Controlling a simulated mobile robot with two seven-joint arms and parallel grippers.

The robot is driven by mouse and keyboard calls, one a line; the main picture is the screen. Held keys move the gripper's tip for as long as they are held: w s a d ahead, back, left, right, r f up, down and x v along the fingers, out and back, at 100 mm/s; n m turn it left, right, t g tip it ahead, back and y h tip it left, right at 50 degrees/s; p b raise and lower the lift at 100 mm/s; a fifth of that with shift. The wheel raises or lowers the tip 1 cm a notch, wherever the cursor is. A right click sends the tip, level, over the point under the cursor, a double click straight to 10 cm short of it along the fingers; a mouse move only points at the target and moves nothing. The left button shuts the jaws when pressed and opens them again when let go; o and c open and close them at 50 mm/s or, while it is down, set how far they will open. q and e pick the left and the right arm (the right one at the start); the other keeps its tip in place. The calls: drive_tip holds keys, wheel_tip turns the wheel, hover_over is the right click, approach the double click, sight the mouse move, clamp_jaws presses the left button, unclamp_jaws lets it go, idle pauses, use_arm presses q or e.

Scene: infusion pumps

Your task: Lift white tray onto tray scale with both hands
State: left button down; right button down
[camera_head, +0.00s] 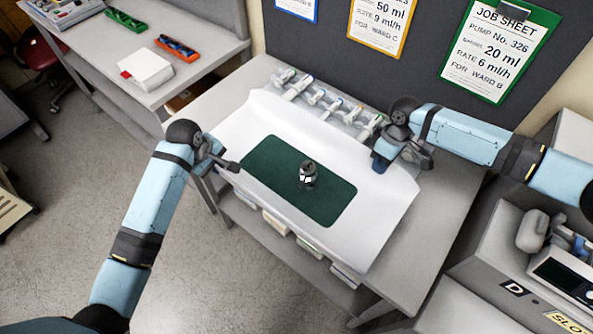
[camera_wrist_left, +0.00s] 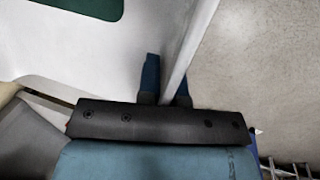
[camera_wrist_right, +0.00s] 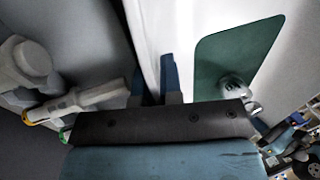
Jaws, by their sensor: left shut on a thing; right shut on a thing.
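The white tray (camera_head: 375,235) with a green mat (camera_head: 262,165) is over the grey table in the head view. A small dark and silver object (camera_head: 308,176) stands on the mat. My left gripper (camera_head: 232,164) is shut on the tray's left edge; in the left wrist view its blue fingers (camera_wrist_left: 166,82) straddle the tray wall. My right gripper (camera_head: 384,160) is shut on the tray's far right edge; its fingers (camera_wrist_right: 160,82) straddle the rim in the right wrist view. I cannot pick out a tray scale.
Several syringe-like items (camera_head: 325,103) lie behind the tray at the table's back. Boxes sit on the shelf below. A side bench (camera_head: 205,25) at upper left holds a green tray (camera_head: 126,20), an orange tray (camera_head: 177,48) and a white box (camera_head: 146,69). A pump (camera_head: 565,262) stands at right.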

use_arm(q)
drive_tip(key=shift+w+r, duration=0.1)
drive_tip(key=shift+r, duration=0.1)
use_arm(e)
drive_tip(key=shift+w+r, duration=0.1)
drive_tip(key=shift+r, duration=0.1)
